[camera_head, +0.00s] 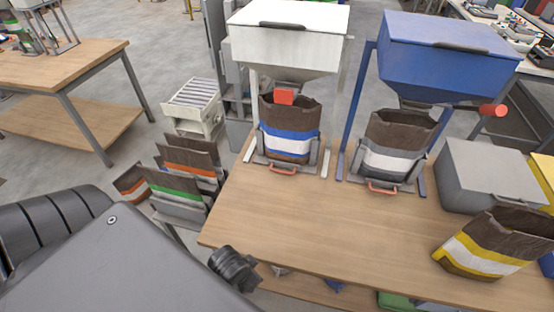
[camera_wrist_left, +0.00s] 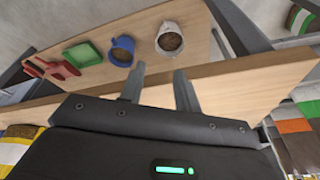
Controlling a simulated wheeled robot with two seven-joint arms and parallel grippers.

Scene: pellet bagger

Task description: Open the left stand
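The left stand (camera_head: 252,95) carries a white hopper (camera_head: 288,42) with a red block (camera_head: 284,97) at its outlet. A brown bag with blue and white bands (camera_head: 289,137) sits below the outlet, its mouth open. A red handle (camera_head: 282,170) shows at the front of the stand's base. My left gripper is open and empty in the left wrist view (camera_wrist_left: 159,88), its two grey fingers apart near a wooden edge. In the head view, a black part of mine is by the table's left front edge; the fingers are not clear there. My right gripper is not in view.
A blue hopper stand (camera_head: 440,55) with a grey-banded bag (camera_head: 392,145) stands to the right. A yellow-banded bag (camera_head: 495,243) and a grey box (camera_head: 490,175) are further right. The table's front middle (camera_head: 330,235) is clear. Several bags (camera_head: 185,180) stand left of the table.

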